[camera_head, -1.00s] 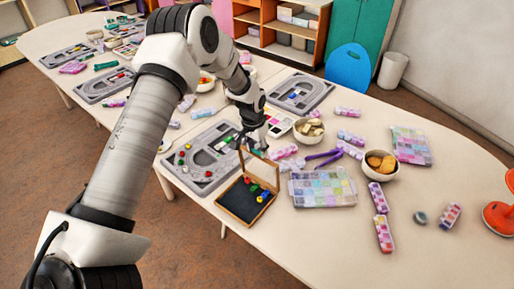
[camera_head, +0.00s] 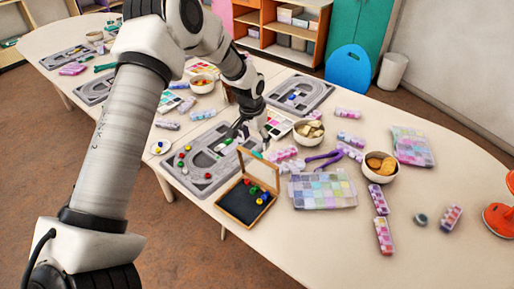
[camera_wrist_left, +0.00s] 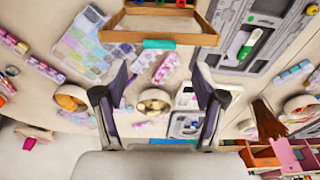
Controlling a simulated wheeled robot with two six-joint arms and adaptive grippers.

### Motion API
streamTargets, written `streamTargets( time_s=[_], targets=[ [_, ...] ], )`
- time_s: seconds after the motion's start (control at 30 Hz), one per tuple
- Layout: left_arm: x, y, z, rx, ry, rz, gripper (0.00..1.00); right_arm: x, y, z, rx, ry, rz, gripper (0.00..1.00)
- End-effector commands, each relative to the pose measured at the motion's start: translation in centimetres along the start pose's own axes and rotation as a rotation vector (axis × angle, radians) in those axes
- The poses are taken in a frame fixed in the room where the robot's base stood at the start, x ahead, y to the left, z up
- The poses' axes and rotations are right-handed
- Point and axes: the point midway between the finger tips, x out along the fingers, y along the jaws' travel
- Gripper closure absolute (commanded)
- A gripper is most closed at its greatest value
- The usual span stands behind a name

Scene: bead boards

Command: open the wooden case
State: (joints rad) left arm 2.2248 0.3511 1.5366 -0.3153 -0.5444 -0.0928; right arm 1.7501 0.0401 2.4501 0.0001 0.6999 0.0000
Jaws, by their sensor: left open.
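The wooden case (camera_head: 226,212) sits near the table's front edge in the head view. Its thin-framed lid stands raised at the back of the dark-lined base, and a few coloured beads lie inside. In the left wrist view part of its wooden frame (camera_wrist_left: 150,38) shows at the top edge. My left gripper (camera_head: 240,132) is behind and above the raised lid, apart from it. In the left wrist view the two fingers of my left gripper (camera_wrist_left: 163,82) are spread with nothing held between them. My right gripper is not in view.
A grey bead board (camera_head: 205,178) lies left of the case. A clear compartment box (camera_head: 322,190) lies to its right, with purple pliers (camera_head: 325,158) behind. Bowls (camera_head: 380,167) and bead strips stand farther right.

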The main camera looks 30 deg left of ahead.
Motion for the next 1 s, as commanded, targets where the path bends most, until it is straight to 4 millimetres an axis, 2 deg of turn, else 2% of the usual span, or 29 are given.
streamTargets(
  time_s=[0.03,0.1,0.23,0.37,0.57,0.6,0.67,0.7,0.77,0.8,0.9,0.97,1.0],
  targets=[
    [-1.5,0.0,-0.1,-0.001,0.005,0.001,0.29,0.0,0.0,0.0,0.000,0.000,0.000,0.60],
    [-3.2,0.0,-0.1,0.000,0.004,0.000,0.29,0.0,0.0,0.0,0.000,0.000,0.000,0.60],
    [-5.5,0.0,-0.1,0.000,0.001,0.000,0.29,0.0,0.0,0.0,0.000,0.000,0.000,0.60],
    [-6.5,0.0,-0.1,0.000,0.000,0.000,0.29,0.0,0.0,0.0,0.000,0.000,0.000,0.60],
    [-6.6,0.0,0.0,0.000,-0.001,0.000,0.29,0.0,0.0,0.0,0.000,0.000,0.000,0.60],
    [-6.6,0.0,0.0,-0.001,-0.001,0.000,0.36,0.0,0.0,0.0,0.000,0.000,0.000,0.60],
    [-6.6,0.0,0.0,-0.013,-0.001,0.000,0.57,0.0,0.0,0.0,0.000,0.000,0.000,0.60],
    [-6.6,0.0,-0.1,-0.039,0.002,0.000,0.72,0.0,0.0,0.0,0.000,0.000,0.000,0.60],
    [-6.6,0.0,-0.9,-0.113,0.039,0.000,0.93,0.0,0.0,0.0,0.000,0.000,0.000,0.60],
    [-6.6,0.0,-1.9,-0.192,0.088,0.008,1.00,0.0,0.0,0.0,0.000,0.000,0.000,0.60],
    [-6.0,1.2,-3.7,-0.471,0.221,0.080,1.00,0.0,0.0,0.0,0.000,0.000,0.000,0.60],
    [-5.2,1.6,-3.8,-0.695,0.291,0.164,1.00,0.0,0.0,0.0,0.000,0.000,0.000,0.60],
    [-4.8,1.4,-3.5,-0.860,0.330,0.231,1.00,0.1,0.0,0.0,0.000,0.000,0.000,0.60]
  ],
)
